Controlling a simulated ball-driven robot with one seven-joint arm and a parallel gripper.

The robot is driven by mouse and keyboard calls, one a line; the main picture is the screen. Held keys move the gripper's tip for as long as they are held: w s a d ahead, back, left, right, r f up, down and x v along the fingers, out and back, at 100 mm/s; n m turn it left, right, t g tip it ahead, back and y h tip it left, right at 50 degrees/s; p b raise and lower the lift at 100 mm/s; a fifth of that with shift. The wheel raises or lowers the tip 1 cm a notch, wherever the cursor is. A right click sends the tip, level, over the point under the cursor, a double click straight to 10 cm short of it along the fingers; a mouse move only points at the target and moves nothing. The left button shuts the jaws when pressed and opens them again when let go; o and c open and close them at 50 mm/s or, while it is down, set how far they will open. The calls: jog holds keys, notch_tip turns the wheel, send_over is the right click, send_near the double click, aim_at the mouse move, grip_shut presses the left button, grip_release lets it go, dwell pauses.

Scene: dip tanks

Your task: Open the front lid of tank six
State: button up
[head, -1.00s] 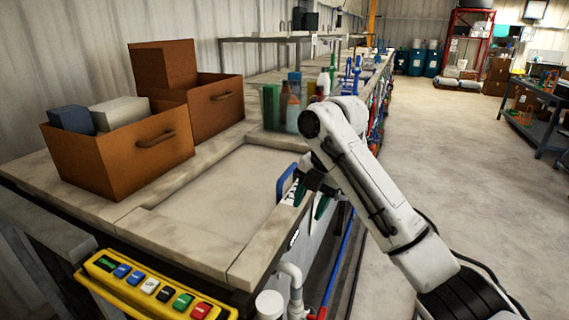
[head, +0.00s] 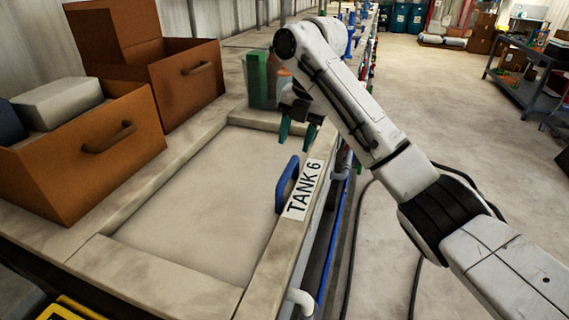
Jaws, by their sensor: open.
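Tank six carries a white label reading "TANK 6" (head: 304,190) on its right rim. A pale, flat lid (head: 200,195) lies level inside the tank's rim. A blue handle (head: 287,184) stands at the lid's right edge, beside the label. My gripper (head: 297,136) has green fingertips pointing down. It is open and empty, above the far right part of the tank, beyond the handle and apart from it. The bottles behind are partly hidden by my arm.
Brown boxes with handles (head: 95,150) stand on the ledge left of the lid, one holding a pale block (head: 58,102). A green container (head: 262,78) stands just beyond the tank. Pipes run along the tank's right side. Open floor (head: 450,120) lies to the right.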

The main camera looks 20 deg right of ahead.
aim_at(287, 173)
jog(key=f, duration=0.3)
jog(key=a+f+p, duration=0.1)
jog(key=f, duration=0.2)
jog(key=w+f, duration=0.1)
jog(key=f, duration=0.2)
jog(key=shift+a+f+p, duration=0.3)
jog(key=shift+p, duration=0.05)
grip_shut()
